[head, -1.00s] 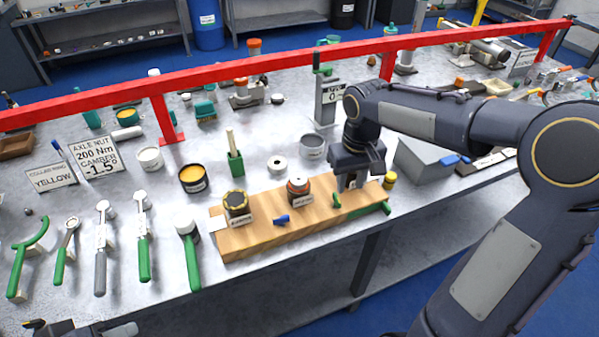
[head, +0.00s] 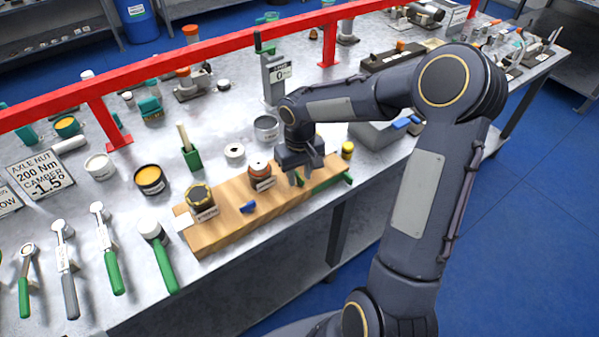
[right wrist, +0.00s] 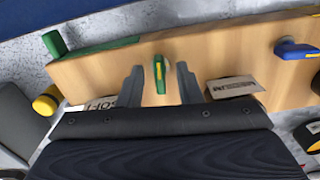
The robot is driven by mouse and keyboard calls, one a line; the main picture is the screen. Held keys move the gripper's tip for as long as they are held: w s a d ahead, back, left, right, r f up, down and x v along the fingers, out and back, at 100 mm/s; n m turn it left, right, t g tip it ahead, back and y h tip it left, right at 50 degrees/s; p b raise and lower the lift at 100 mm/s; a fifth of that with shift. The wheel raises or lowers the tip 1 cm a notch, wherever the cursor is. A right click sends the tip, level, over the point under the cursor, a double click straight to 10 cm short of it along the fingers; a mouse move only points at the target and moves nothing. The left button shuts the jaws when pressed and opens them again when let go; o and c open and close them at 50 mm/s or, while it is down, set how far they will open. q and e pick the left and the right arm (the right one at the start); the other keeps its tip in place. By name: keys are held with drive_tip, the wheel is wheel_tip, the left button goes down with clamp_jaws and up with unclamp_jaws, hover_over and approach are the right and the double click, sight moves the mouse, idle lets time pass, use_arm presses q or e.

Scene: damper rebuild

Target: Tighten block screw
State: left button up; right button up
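A wooden block (head: 222,233) lies along the bench's front edge. A small green screw handle with a yellow stripe (right wrist: 159,73) stands on its front side; it also shows in the head view (head: 297,179). A blue screw handle (head: 248,207) sits further left on the block and shows at the right of the wrist view (right wrist: 296,50). My right gripper (right wrist: 160,82) is open, pointing at the block, with a finger on each side of the green handle and a visible gap to both. It hides part of the block's right end in the head view. My left gripper is not in view.
A red rail (head: 230,50) crosses behind.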

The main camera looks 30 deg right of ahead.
clamp_jaws()
drive_tip(key=shift+f+m+b, duration=0.1)
drive_tip(key=shift+m+b, duration=1.15)
drive_tip(key=shift+m, duration=0.35)
drive_tip(key=m+b, duration=0.1)
drive_tip(key=m, duration=0.3)
drive_tip(key=shift+a+m+b, duration=0.1)
drive_tip(key=shift+m+b, duration=0.2)
drive_tip(key=shift+b, duration=0.1)
drive_tip(key=m, duration=0.4)
drive_tip(key=shift+w+b, duration=0.1)
drive_tip(key=shift+b, duration=0.2)
drive_tip(key=m, duration=0.6)
drive_tip(key=shift+m, duration=0.3)
